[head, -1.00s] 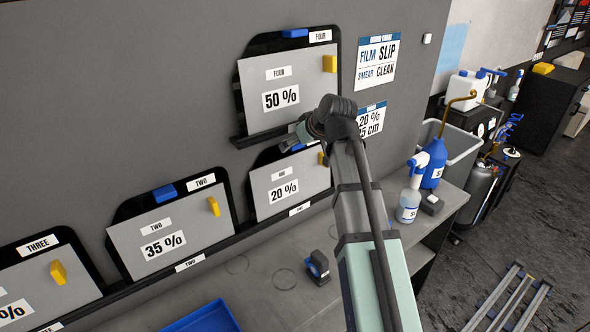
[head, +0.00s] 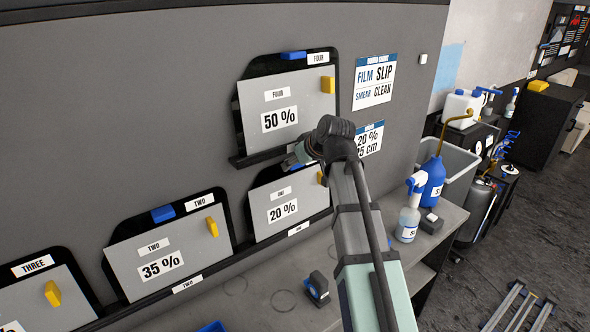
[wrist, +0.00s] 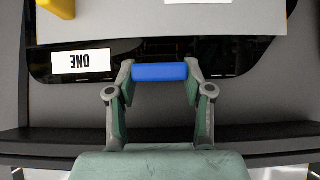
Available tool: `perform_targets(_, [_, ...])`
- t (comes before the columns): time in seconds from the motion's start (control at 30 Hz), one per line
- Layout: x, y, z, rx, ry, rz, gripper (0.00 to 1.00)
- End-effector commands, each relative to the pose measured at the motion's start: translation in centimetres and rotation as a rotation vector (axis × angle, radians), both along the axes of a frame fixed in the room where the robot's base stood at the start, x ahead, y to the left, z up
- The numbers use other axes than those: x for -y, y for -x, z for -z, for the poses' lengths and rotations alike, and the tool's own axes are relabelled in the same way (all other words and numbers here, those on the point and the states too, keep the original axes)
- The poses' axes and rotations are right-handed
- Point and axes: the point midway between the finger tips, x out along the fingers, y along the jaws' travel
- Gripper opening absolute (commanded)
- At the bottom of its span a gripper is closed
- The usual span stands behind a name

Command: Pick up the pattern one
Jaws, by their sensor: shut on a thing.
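Pattern one is a grey sheet marked "20 %" (head: 300,198) on a black backing board labelled ONE, on the wall rack right of pattern two. My arm covers part of it in the head view. In the wrist view the board (wrist: 228,62) appears upside down, with its ONE label (wrist: 84,61) at left. My gripper (wrist: 160,75) is at the board's top edge, its fingers shut on the sides of the blue block (wrist: 160,72) there. A yellow block (wrist: 58,8) sits on the sheet at upper left. The board still stands at its rack place.
Pattern two, 35 % (head: 160,255), stands left, and pattern four, 50 % (head: 285,108), is above. Pattern three (head: 40,295) is far left. A spray bottle (head: 408,222) and blue jug (head: 433,180) stand on the bench at right. A small dark-and-blue tool (head: 317,288) lies below.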

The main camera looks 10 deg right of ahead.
Motion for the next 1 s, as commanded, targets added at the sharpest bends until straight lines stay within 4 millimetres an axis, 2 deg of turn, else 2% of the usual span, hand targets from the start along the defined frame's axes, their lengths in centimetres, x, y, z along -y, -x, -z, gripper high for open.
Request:
perform_targets(0.27, [0.7,1.5,-1.3,0.002,0.000,0.002,0.00])
perform_targets(0.7, [3.9,8.6,-5.2,0.004,0.001,0.002,0.00])
perform_targets(1.0, [5.4,11.8,-7.3,0.002,0.000,0.001,0.00])
